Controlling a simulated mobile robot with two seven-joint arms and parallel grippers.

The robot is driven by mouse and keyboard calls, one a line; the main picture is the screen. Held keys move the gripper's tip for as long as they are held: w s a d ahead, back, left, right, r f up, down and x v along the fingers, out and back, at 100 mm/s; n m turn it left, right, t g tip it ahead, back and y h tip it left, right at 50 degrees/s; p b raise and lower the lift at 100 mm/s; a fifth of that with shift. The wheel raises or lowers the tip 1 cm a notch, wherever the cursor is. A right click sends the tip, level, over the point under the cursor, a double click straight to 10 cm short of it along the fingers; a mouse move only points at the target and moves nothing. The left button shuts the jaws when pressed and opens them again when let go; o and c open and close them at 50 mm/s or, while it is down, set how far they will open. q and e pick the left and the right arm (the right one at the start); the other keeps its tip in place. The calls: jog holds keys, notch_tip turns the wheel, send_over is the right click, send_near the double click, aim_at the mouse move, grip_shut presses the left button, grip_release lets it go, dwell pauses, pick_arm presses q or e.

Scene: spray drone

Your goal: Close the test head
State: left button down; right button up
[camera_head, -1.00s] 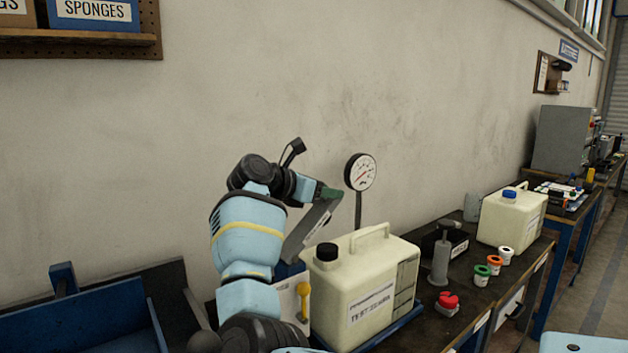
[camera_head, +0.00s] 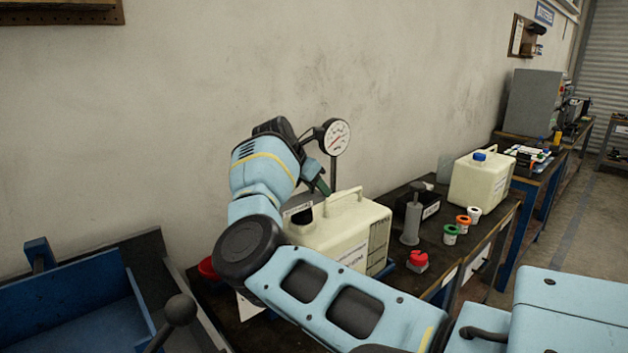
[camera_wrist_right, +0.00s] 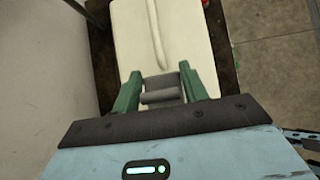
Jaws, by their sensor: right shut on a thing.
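My right gripper (camera_head: 320,186) is above the back of the cream tank (camera_head: 345,232). In the wrist view its green fingers (camera_wrist_right: 162,88) are shut on a short grey bar (camera_wrist_right: 162,91), which appears to be the grip of the test head. The tank's pale top (camera_wrist_right: 140,40) shows just beyond it. In the head view my arm hides most of the test head and the tank's left end, so I cannot tell whether the head touches the tank. My left gripper is not in view.
A round gauge (camera_head: 337,137) stands behind the tank, close to my wrist. Right of the tank are a red-topped item (camera_head: 418,259), a grey pump-like post (camera_head: 411,222), small capped pots and a second tank (camera_head: 480,182). A blue tray (camera_head: 85,315) is at left.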

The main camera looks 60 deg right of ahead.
aim_at(303, 197)
jog(key=shift+s+d+f, duration=0.1)
jog(key=shift+f, duration=0.15)
jog(key=o, duration=1.1)
jog(key=shift+o, duration=0.3)
jog(key=shift+d, duration=0.2)
jog(key=shift+a+r, duration=0.3)
jog(key=shift+a, duration=0.05)
jog(key=v, duration=0.6)
jog(key=shift+f+b, duration=0.1)
jog(key=shift+b, duration=0.25)
jog(key=shift+a+r, duration=0.2)
jog(key=shift+r, duration=0.2)
